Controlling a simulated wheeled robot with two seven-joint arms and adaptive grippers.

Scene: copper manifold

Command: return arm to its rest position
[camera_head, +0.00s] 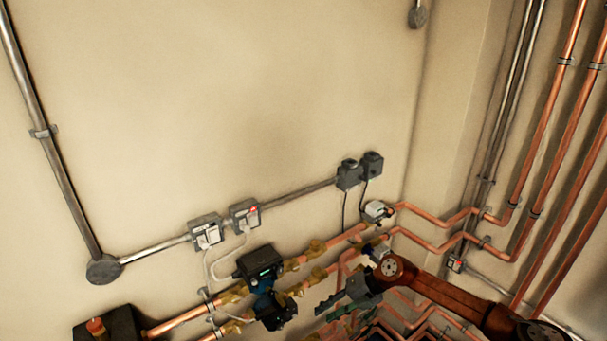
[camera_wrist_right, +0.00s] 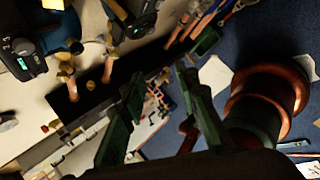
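My right arm comes into the head view from the lower right, with copper-coloured links. Its dark gripper (camera_head: 338,303) is in front of the copper pipes near the bottom middle. In the right wrist view the two green fingers of this gripper (camera_wrist_right: 160,88) stand apart, with nothing seen between them but the background far below. The gripper is open and empty. My left gripper is in neither view.
Copper pipes (camera_head: 436,213) run along the wall close to my right gripper. Two dark pumps, one at the back (camera_head: 259,263) and one in front (camera_head: 274,311), sit left of it. Grey sockets (camera_head: 205,231) are on the wall. Blue floor (camera_wrist_right: 240,55) shows below.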

